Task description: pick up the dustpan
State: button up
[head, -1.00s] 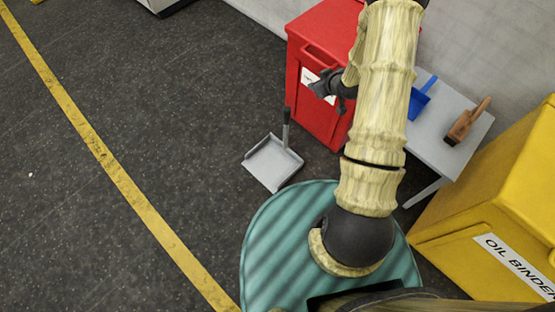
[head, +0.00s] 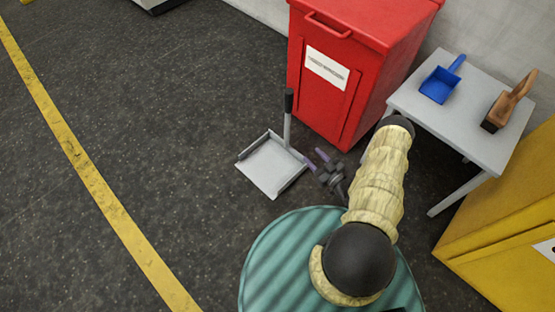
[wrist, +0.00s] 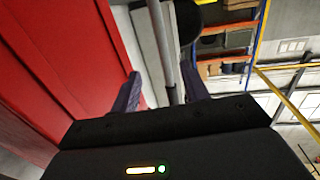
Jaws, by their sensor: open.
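A grey long-handled dustpan (head: 271,167) lies on the dark floor in the head view. Its handle stands up with a black grip (head: 289,101) on top. My gripper (head: 315,159) is open, low and just right of the pan, its fingers pointing toward the handle. In the wrist view a grey pole (wrist: 173,50), which looks like the handle, runs up between the open fingers (wrist: 160,92); I cannot tell whether it touches them. A small blue dustpan (head: 439,86) lies on the grey table.
A red bin (head: 345,90) stands close behind my gripper. The grey table (head: 455,125) also holds a wooden-handled brush (head: 509,102). A yellow bin (head: 500,245) is at the right. The floor left of the dustpan is clear up to the yellow line (head: 95,185).

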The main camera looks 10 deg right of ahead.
aim_at(288, 133)
jog(key=shift+s+a+f, duration=0.1)
jog(key=shift+s+f, duration=0.35)
jog(key=shift+f, duration=0.15)
jog(key=b+x, duration=0.6)
jog(key=x, duration=0.6)
jog(key=shift+r, duration=0.15)
jog(key=shift+w+r, duration=0.15)
jog(key=shift+w, duration=0.1)
